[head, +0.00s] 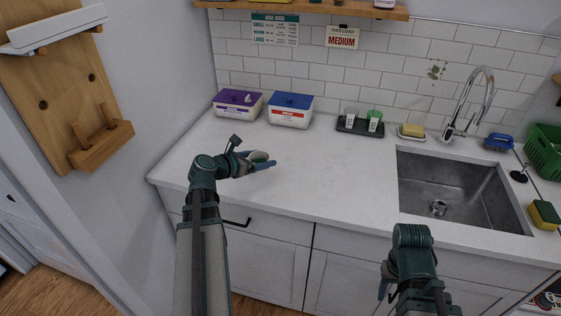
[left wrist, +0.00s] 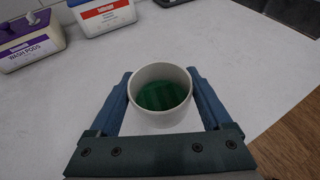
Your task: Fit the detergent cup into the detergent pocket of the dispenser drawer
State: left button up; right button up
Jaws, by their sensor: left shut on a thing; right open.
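A small whitish cup with green contents (left wrist: 160,92) is held upright between the blue fingers of my left gripper (left wrist: 163,100). I take it for the detergent cup. In the head view my left gripper (head: 262,161) is above the left part of the white counter, with the cup (head: 260,156) partly hidden between its fingers. My right gripper (head: 384,290) is low, in front of the cabinets below the sink. Only a blue finger of it shows beside my arm, and nothing is seen in it. The dispenser drawer and its pocket are not in view.
Purple-lidded (head: 237,103) and blue-lidded (head: 290,110) tubs stand at the back of the counter (head: 330,175). A dark tray (head: 360,126) holds two small cups. A steel sink (head: 455,190) with a faucet (head: 470,105) is right. The middle counter is clear.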

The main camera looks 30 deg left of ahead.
pick_arm(q)
jog(key=s+a+y, duration=0.1)
jog(key=a, duration=0.2)
jog(key=s+a+n+y, duration=0.1)
jog(key=a, duration=0.2)
jog(key=a+n, duration=0.1)
jog(key=a, duration=0.2)
jog(key=shift+s+f+t+y, duration=0.2)
jog(key=shift+s+t+y, duration=0.1)
jog(key=shift+s+y, duration=0.1)
jog(key=b, duration=0.2)
send_over(273, 157)
jog(key=s, duration=0.1)
jog(key=shift+a+f, duration=0.25)
jog(key=shift+f, duration=0.45)
jog(key=shift+w, duration=0.1)
jog(key=shift+w+d, duration=0.2)
jog(key=shift+w, duration=0.15)
notch_tip(273, 157, down, 4)
jog(key=b, duration=0.3)
jog(key=shift+w+d+r+b, duration=0.1)
jog(key=shift+w+b, duration=0.05)
jog(key=shift+b, duration=0.15)
jog(key=shift+r, duration=0.1)
